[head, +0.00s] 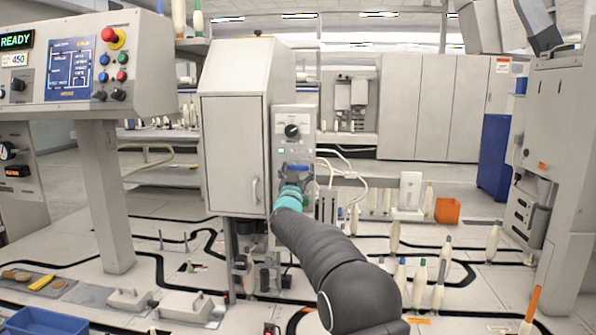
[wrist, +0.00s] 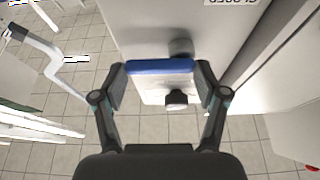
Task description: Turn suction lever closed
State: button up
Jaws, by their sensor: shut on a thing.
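The blue suction lever (head: 297,168) is on the front of a grey control panel (head: 293,113) on the tall cabinet. It looks like a blue bar lying level in the wrist view (wrist: 160,66). My gripper (head: 295,178) is at the lever, and in the wrist view its two fingers (wrist: 160,72) sit at either end of the blue bar, shut on it. A dark round knob (wrist: 176,98) shows beyond the bar. Part of a printed label (wrist: 231,2) is cut off at the top edge. The lever's pivot is mostly hidden by my gripper in the head view.
A black rotary knob (head: 292,131) is above the lever. The cabinet door (head: 232,155) is close on the left. White hoses (head: 345,172) hang to the right. Several bobbins (head: 438,285) stand on the track deck, with an orange box (head: 447,211) behind.

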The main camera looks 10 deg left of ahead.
jog(key=shift+m, duration=0.3)
jog(key=m+h, duration=0.2)
jog(key=m, duration=0.1)
jog(key=m+h, duration=0.1)
jog(key=m, duration=0.1)
jog(key=shift+a+f+g, duration=0.15)
jog(key=shift+f+g, duration=0.15)
jog(key=shift+a+f+m+g+h+p, duration=0.45)
jog(key=shift+m+g, duration=0.45)
jog(key=shift+m, duration=1.85)
jog(key=shift+a+f+m+g+h+p, duration=0.15)
jog(key=shift+m+g+h+p, duration=0.6)
jog(key=shift+m, duration=2.05)
jog(key=shift+a+f+m+g+h+p, duration=0.4)
jog(key=shift+m+g, duration=0.65)
jog(key=shift+m, duration=1.7)
jog(key=shift+r, duration=0.15)
jog(key=o, duration=1.2)
jog(key=shift+c, duration=0.2)
